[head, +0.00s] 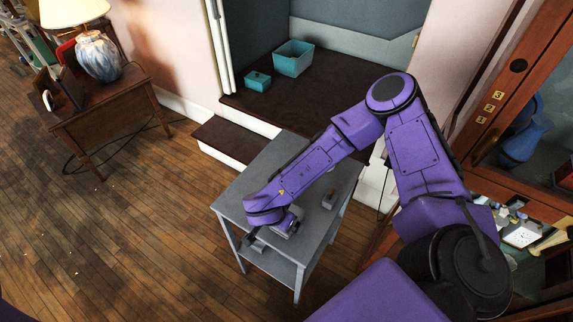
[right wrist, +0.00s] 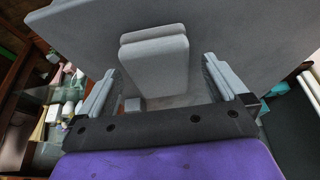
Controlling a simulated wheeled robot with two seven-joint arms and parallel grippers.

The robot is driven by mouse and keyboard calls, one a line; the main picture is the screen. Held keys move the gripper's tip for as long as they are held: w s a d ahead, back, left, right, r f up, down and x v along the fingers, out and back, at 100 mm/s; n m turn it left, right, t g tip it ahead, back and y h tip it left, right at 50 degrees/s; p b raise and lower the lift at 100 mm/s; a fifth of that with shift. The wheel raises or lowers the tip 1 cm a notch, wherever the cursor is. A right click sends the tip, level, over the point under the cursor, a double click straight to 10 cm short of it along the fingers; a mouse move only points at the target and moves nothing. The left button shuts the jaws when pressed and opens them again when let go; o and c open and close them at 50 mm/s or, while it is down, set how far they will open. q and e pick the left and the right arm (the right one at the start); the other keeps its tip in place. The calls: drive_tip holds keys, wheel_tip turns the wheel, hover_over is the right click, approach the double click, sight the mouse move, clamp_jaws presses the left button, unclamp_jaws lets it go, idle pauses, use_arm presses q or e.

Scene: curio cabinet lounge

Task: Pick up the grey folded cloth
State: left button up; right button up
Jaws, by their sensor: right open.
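The grey folded cloth (right wrist: 155,68) shows in the right wrist view as a thick, rounded, layered pad on the grey side table. My right gripper (right wrist: 159,66) is open, with one finger on each side of the cloth and a visible gap to each. In the head view, my right arm reaches over the grey table (head: 243,193) and the right gripper (head: 275,233) is low at its front edge. There the wrist hides most of the cloth, so I cannot make it out clearly. My left gripper is not in view.
A small brownish object (head: 329,199) sits on the table, right of my forearm. A teal bin (head: 293,59) and a small teal box (head: 257,81) stand on the dark raised platform behind. A wooden desk (head: 110,118) with a lamp is left; a glass-fronted cabinet (head: 500,95) is right.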

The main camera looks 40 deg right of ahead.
drive_tip(key=shift+x, duration=0.95)
drive_tip(key=c, duration=1.1)
drive_tip(key=shift+r, duration=0.4)
wheel_tip(320, 180, up, 3)
drive_tip(key=shift+f, duration=0.1)
drive_tip(key=s+a+r+p, duration=0.1)
drive_tip(key=s+r+p, duration=0.2)
drive_tip(key=s, duration=0.1)
drive_tip(key=s+a+r+p, duration=0.1)
drive_tip(key=s+r+p, duration=0.1)
drive_tip(key=s, duration=0.3)
drive_tip(key=s+a+r+p, duration=0.1)
drive_tip(key=s+r+p, duration=0.2)
drive_tip(key=s+r, duration=0.1)
drive_tip(key=shift+s+r+p, duration=0.25)
drive_tip(key=shift+s+p, duration=0.1)
drive_tip(key=shift+s, duration=0.05)
